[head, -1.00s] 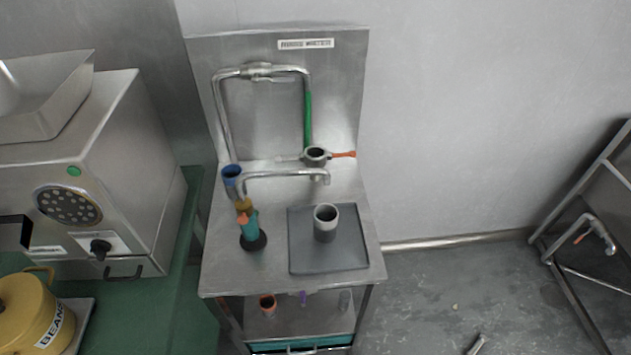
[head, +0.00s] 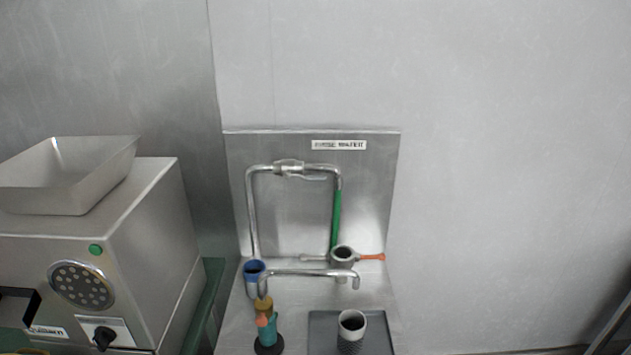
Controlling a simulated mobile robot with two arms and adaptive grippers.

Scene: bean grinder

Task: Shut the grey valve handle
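The grey valve handle (head: 309,177) is a thin metal lever on the valve body (head: 289,167). The valve sits in the top horizontal run of the steel pipe (head: 251,210), in front of the metal back panel (head: 375,190). The handle lies roughly along the pipe and points right. Neither of my grippers is in view, and nothing touches the handle.
Below stand a spout (head: 310,273), a portafilter (head: 342,254) with an orange handle, a blue cup (head: 254,267), a teal tool (head: 267,330) and a grey cup (head: 352,325) on a dark mat (head: 380,340). A steel grinder (head: 140,240) stands left.

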